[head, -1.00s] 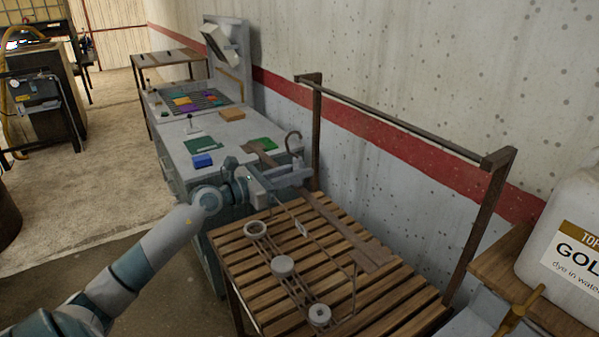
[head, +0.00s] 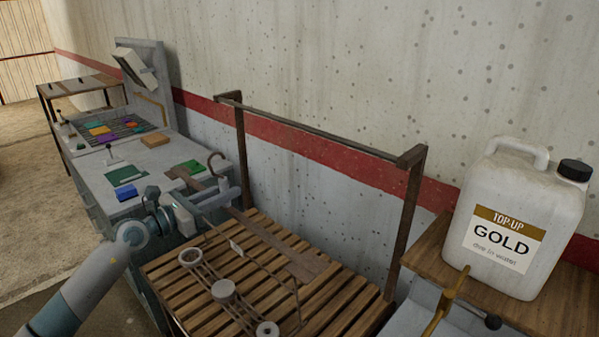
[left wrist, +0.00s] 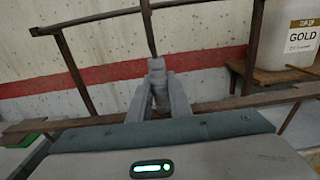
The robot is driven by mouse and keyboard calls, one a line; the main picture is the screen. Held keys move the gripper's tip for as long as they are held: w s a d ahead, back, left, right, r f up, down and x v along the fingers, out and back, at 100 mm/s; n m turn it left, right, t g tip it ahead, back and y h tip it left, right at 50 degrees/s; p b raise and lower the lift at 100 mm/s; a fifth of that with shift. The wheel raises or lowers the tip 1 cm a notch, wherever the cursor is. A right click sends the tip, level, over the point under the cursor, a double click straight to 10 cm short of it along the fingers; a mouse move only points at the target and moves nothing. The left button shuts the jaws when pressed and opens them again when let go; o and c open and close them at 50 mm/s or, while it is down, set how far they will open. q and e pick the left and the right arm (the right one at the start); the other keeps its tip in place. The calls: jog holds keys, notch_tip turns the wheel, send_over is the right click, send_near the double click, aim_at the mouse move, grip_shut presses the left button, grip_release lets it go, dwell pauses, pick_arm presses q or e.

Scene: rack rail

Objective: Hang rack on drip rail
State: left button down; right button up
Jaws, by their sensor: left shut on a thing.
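The drip rail (head: 310,128) is a thin dark bar between two brown posts, in front of the wall; it also shows in the left wrist view (left wrist: 95,18). My left gripper (head: 232,191) is shut on the rack near this hook, below rail height. In the left wrist view, a dark upright strip (left wrist: 150,30) rises from the closed fingertips (left wrist: 157,68). The exact grip point is hard to tell. My right gripper is not in view.
A slatted wooden table (head: 200,310) stands below the rail. Round fittings on thin rods (head: 223,289) show over it. A grey bench (head: 115,185) with coloured blocks is at left. A white GOLD jug (head: 515,215) stands on a wooden shelf at right.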

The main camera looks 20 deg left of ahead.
pick_arm(q)
jog(key=shift+r, duration=0.15)
jog(key=shift+w, duration=0.1)
jog(key=shift+w+d+r, duration=0.2)
jog(key=shift+w, duration=0.2)
jog(key=w+d+r+g+p, duration=0.1)
jog(key=w+d+r, duration=0.3)
jog(key=w, duration=0.6)
jog(key=shift+w+d+r+g+y, duration=0.2)
jog(key=shift+r+g+y, duration=0.1)
jog(key=shift+r, duration=0.4)
